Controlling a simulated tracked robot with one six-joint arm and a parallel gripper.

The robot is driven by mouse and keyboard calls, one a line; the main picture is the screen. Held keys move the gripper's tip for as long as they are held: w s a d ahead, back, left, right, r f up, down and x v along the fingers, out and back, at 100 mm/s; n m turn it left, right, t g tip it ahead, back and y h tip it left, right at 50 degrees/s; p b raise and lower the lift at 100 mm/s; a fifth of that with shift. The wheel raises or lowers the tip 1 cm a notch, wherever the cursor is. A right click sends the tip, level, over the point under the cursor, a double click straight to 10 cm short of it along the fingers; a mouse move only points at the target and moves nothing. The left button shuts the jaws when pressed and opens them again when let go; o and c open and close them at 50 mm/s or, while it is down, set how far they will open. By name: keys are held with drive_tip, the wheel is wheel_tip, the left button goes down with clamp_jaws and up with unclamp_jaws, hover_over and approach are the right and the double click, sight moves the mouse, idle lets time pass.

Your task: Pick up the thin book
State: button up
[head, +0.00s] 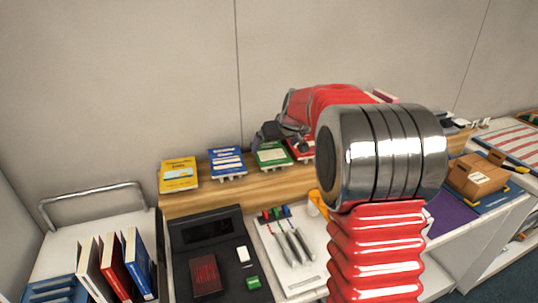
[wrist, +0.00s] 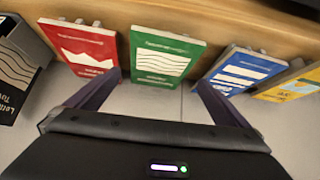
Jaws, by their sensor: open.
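Several thin booklets stand in a row on a wooden ledge in the head view: a yellow one (head: 179,175), a blue one (head: 227,163), a green one (head: 272,155) and a red one (head: 301,149) partly hidden by my arm. I cannot tell which one is the thin book. In the wrist view my gripper (wrist: 158,82) is open and empty. Its fingers point toward the green booklet (wrist: 166,56), one near each side of its edge. The red (wrist: 88,48) and blue (wrist: 240,71) booklets flank it.
Below the ledge lie a black tray (head: 232,284) with a dark red book (head: 206,275), and a white tray (head: 297,281) with pens. Upright books (head: 115,266) stand at lower left. A cardboard box (head: 477,176) sits at right. My arm hides the middle.

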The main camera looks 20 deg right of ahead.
sight(270, 152)
drive_tip(key=shift+x, duration=2.65)
drive_tip(key=shift+c, duration=0.3)
drive_tip(key=c, duration=0.8)
drive_tip(key=shift+r, duration=0.15)
drive_tip(key=shift+c, duration=0.2)
drive_tip(key=shift+s+r, duration=0.25)
drive_tip(key=shift+r, duration=0.15)
wheel_tip(270, 152, up, 6)
drive_tip(key=shift+r, duration=0.1)
drive_tip(key=s, duration=1.9)
drive_tip(key=shift+s, duration=0.35)
